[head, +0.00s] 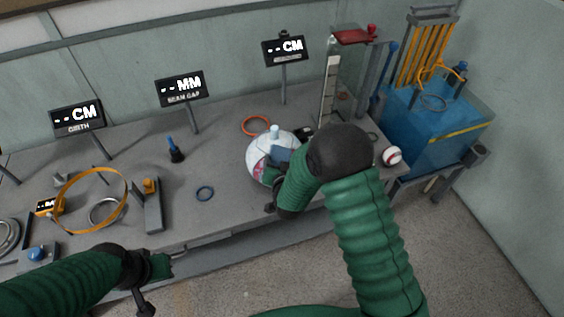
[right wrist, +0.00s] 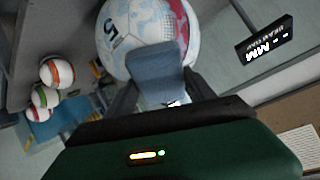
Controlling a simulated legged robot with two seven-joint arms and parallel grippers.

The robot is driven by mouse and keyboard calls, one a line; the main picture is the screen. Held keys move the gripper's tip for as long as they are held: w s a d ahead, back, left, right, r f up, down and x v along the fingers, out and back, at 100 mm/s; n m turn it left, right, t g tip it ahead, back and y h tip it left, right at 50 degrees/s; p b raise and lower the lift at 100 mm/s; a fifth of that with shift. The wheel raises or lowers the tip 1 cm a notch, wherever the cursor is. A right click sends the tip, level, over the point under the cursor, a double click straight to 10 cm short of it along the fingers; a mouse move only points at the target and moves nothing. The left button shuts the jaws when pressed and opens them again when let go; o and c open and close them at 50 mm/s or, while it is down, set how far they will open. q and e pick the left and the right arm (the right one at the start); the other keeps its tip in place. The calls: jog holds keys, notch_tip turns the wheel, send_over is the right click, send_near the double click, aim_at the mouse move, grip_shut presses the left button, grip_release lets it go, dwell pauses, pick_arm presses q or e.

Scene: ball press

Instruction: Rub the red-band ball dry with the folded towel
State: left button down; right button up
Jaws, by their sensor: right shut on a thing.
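A large white ball (head: 258,148) with a pinkish-red band sits on the grey bench. In the right wrist view the ball (right wrist: 135,30) fills the top middle, with the red band on its right side. My right gripper (head: 272,176) is shut on the folded blue-grey towel (right wrist: 155,72). The towel (head: 281,154) lies against the near face of the ball, covering part of it; whether it presses firmly I cannot tell. My left gripper (head: 165,264) is low at the bench's front edge, away from the ball; its jaws are too small to read.
A small red-and-white ball (head: 392,156) sits right of my right arm. A blue tank (head: 440,125) stands at the right. Other banded balls (right wrist: 57,72) show in the wrist view.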

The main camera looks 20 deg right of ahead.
aim_at(288, 160)
jog(key=shift+d+b, duration=0.35)
jog(key=shift+d, duration=1.4)
jog(key=shift+a, duration=1.6)
jog(key=shift+d+b, duration=0.4)
jog(key=shift+d, duration=1.15)
jog(key=shift+a, duration=1.55)
jog(key=shift+d+b, duration=0.4)
jog(key=shift+d, duration=1.15)
jog(key=shift+a, duration=1.6)
jog(key=shift+d+b, duration=0.35)
jog(key=shift+d, duration=1.25)
jog(key=shift+a, duration=1.55)
jog(key=shift+d+b, duration=0.4)
jog(key=shift+d, duration=1.1)
jog(key=shift+a, duration=1.5)
jog(key=shift+d+b, duration=0.35)
jog(key=shift+d, duration=1.2)
jog(key=shift+a, duration=1.6)
